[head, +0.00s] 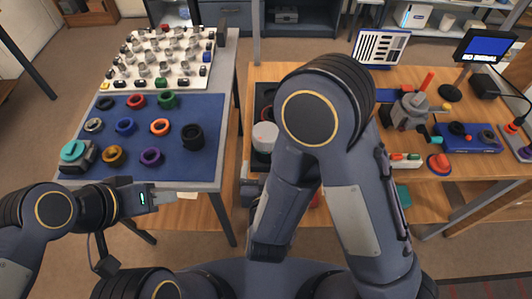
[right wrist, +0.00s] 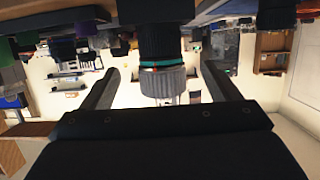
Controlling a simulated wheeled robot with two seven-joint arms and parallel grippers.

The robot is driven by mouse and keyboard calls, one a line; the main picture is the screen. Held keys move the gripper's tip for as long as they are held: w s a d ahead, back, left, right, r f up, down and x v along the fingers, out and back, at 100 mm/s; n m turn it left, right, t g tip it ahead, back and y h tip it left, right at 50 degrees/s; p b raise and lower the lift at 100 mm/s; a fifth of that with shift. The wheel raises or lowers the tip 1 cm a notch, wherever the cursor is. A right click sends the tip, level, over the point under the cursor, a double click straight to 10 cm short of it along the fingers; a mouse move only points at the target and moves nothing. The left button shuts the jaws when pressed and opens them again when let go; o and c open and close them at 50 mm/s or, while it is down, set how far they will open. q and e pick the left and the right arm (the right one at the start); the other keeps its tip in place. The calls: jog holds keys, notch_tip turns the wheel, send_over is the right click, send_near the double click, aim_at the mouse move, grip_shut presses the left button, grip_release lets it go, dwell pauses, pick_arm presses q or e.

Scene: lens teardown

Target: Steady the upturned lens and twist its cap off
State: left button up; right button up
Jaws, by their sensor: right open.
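In the right wrist view a dark lens-like cylinder (right wrist: 165,45) with a teal ring and a grey ribbed end (right wrist: 163,84) shows between the fingers of my right gripper (right wrist: 160,70). The fingers are wide apart, with a gap on each side of it.
Several coloured rings lie on the mat, with a teal-topped dark block (head: 75,152) at its front left. A white board (head: 165,58) of small parts lies behind. A wooden table (head: 425,80) to the right holds a dark tray with a white round piece (head: 264,137).

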aim_at(266, 147)
jog(key=x, duration=0.9)
jog(key=shift+w+f, duration=0.1)
jog(key=shift+w, duration=0.15)
